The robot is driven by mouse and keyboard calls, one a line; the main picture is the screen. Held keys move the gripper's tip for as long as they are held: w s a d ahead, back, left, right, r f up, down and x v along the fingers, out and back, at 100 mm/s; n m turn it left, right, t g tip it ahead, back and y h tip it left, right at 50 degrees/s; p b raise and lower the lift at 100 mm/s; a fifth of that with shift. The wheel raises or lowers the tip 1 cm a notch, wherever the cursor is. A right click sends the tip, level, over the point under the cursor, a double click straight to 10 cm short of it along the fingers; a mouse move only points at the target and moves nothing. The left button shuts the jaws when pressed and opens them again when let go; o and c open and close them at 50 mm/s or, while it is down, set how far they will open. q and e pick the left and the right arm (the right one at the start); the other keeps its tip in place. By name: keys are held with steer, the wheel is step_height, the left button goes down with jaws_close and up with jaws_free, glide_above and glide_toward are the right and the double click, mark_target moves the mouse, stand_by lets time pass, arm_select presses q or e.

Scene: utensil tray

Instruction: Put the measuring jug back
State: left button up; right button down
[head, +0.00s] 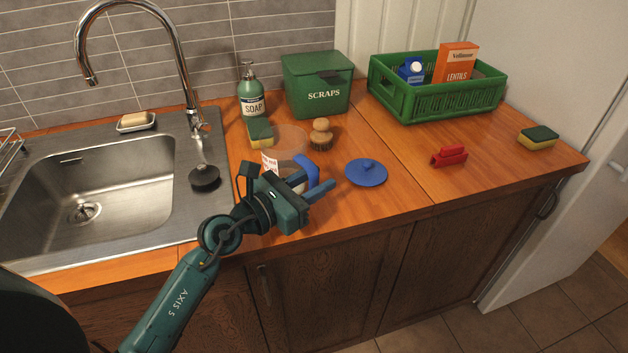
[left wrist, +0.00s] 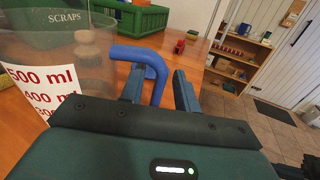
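The clear measuring jug (head: 288,138) stands on the wooden counter right of the sink, with a blue handle (head: 308,168) on its right side. In the left wrist view the jug (left wrist: 50,75) shows red ml markings on a white label, and its blue handle (left wrist: 140,53) reaches down between my fingers. My left gripper (head: 314,184) is in front of the jug and hides part of its lower body. In the left wrist view the gripper (left wrist: 160,88) is open around the handle, with gaps beside it. My right gripper is not in view.
A blue lid (head: 366,173) lies right of the jug. A brush (head: 321,135), sponge (head: 260,131), soap bottle (head: 251,92) and scraps bin (head: 318,84) stand behind. A green crate (head: 440,104) is back right, a red clip (head: 449,156) in front of it. Counter is clear at front right.

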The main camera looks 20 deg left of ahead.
arm_select(q)
steer(key=shift+r, duration=0.1)
steer(key=shift+r, duration=0.15)
steer(key=v, duration=0.3)
steer(key=b+v, duration=0.1)
steer(key=v, duration=0.3)
steer(key=b+v, duration=0.1)
steer(key=v, duration=0.3)
steer(key=shift+f, duration=0.3)
steer(key=shift+s+a+r+b, duration=0.2)
steer(key=shift+s+a+b, duration=0.1)
steer(key=shift+s+b, duration=0.15)
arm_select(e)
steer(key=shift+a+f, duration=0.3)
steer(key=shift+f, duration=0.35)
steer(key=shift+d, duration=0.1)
